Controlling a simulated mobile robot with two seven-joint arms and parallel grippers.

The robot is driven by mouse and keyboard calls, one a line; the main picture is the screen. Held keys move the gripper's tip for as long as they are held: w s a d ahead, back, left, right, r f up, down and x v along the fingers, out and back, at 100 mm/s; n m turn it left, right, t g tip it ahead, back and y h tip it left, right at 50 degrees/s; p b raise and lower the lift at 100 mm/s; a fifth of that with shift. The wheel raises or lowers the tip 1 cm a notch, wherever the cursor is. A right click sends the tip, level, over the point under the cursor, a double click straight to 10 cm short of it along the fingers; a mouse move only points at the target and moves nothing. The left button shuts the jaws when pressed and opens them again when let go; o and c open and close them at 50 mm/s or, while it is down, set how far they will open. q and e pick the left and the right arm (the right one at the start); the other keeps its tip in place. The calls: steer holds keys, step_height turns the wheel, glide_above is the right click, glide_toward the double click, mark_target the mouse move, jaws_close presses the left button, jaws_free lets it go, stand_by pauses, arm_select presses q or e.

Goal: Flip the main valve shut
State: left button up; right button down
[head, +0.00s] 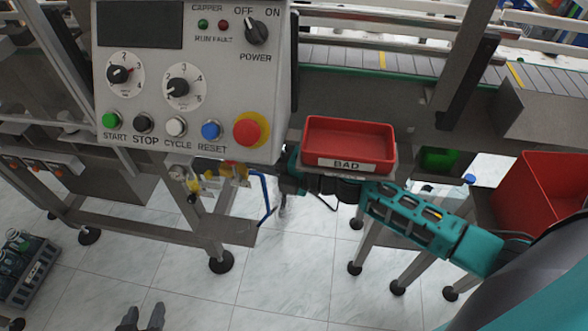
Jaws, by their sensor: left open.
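Below the control panel is a cluster of small air fittings (212,181) with yellow and red parts and a blue hose; the main valve seems to be among them, but its handle position is too small to tell. My right arm comes in from the right, and its gripper (287,185) is just right of these fittings, partly hidden by the red bin. Its fingers are not clear, nor whether they touch anything. My left gripper (140,319) shows at the bottom edge as two dark fingertips held apart, empty, over the floor, well below the fittings.
The control panel (190,135) with knobs and buttons hangs above the fittings. The red BAD bin (349,140) sits close above my right wrist. A larger red bin (540,195) stands at right. A grey crate (27,268) lies on the floor at left. The middle floor is clear.

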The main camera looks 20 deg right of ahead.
steer(key=v, duration=1.1)
steer(key=shift+b, duration=0.35)
steer(key=shift+a, duration=0.1)
steer(key=s+a+f+m+h, duration=0.1)
steer(key=s+f+m+h, duration=0.3)
steer(key=m, duration=0.8)
steer(key=s+a+f+m+g+h, duration=0.1)
steer(key=s+f+m+h, duration=0.4)
steer(key=f+m, duration=0.3)
steer(key=m+h, duration=0.1)
steer(key=m, duration=0.3)
steer(key=shift+a+f+m, duration=0.2)
steer(key=shift+f+m, duration=0.1)
steer(key=shift+f, duration=0.1)
steer(key=shift+w, duration=0.1)
